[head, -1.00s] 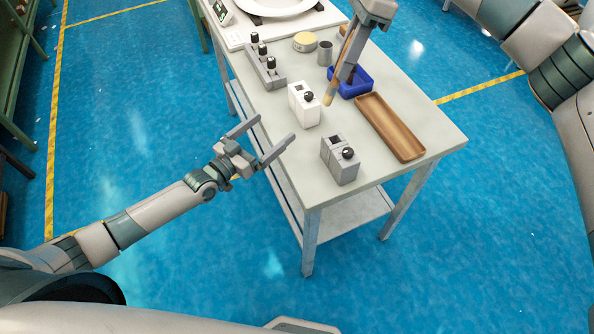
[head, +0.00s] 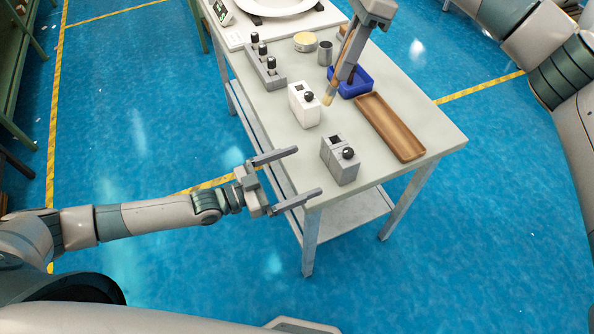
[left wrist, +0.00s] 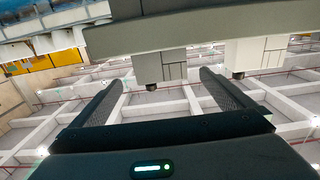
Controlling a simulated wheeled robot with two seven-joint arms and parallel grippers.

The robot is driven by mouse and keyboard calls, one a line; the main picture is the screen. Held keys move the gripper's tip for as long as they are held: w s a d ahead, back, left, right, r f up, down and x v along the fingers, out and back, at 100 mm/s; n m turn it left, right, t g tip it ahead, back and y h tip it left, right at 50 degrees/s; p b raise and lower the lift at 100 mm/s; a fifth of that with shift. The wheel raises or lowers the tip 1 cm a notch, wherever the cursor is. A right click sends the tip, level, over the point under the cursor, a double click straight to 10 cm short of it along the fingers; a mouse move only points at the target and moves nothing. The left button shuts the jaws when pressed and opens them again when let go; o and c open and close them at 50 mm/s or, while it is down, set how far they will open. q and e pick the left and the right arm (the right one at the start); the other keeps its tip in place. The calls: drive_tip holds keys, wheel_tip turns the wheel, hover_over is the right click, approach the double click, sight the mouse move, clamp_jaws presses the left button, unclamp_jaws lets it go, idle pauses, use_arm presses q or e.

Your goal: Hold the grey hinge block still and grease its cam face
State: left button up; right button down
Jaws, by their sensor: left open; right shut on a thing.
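The grey hinge block (head: 341,168) stands upright on the table near its front corner, with a black knob on one side and a dark square recess on top. It also shows upside down in the left wrist view (left wrist: 162,68). My left gripper (head: 308,171) is open and empty at the table's left edge, its fingers pointing at the grey block with a gap left between. My right gripper (head: 346,70) is shut on a brush (head: 328,99) with a wooden handle and pale bristles. The bristles hang beside the white block, apart from the grey one. The cam face is hard to make out.
A white hinge block (head: 304,104) stands behind the grey one. A wooden tray (head: 411,153) lies to the right. A blue bin (head: 363,85), a grey cup (head: 325,53), a round tin (head: 304,41) and a rack with black-topped pegs (head: 279,84) stand farther back.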

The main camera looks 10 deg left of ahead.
sight(331, 160)
use_arm(q)
drive_tip(key=shift+x, duration=6.05)
drive_tip(key=c, duration=1)
drive_tip(key=o, duration=0.3)
